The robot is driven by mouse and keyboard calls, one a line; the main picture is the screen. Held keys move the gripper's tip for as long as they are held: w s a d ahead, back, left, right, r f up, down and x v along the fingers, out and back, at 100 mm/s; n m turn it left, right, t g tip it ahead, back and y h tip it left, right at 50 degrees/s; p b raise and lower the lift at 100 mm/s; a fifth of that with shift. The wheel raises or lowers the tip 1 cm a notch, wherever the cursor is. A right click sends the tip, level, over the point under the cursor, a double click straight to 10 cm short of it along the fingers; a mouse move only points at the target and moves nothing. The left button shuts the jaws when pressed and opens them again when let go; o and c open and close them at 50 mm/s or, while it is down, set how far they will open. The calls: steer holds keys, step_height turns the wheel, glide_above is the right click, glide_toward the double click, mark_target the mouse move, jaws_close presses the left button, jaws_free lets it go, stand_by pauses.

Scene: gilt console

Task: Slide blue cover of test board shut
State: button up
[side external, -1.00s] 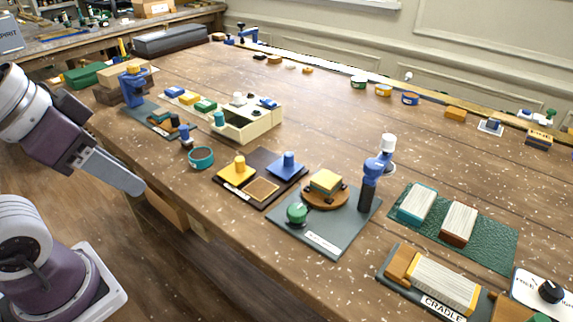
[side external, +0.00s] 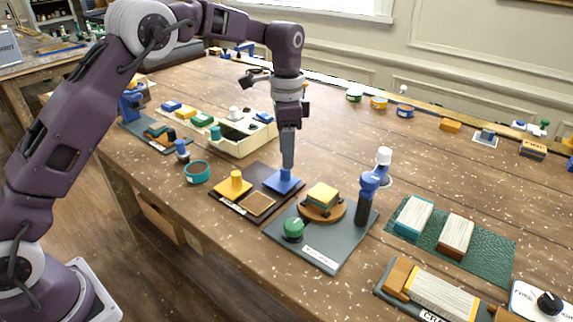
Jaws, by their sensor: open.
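The test board (side external: 226,199) is a dark brown plate near the front edge of the table, in the middle of the side external view. The blue cover (side external: 285,186) is a flat square with a knob, at the board's right side. A yellow cover (side external: 233,186) with a knob sits at its left. A tan square area (side external: 257,203) shows uncovered near the front of the board. My gripper (side external: 287,168) points straight down right over the blue cover, with its fingertips at the cover's knob, which they largely hide. I cannot tell whether they touch it. The gripper is open.
A grey board (side external: 325,250) with a green knob, a round wooden turntable and a blue-handled post stands close on the right. A teal ring (side external: 197,172) lies to the left. A cream box (side external: 240,143) stands behind.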

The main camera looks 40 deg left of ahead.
mark_target(282, 177)
step_height(282, 177, down, 4)
steer(key=shift+f, duration=0.15)
jaws_close()
stand_by(1.4)
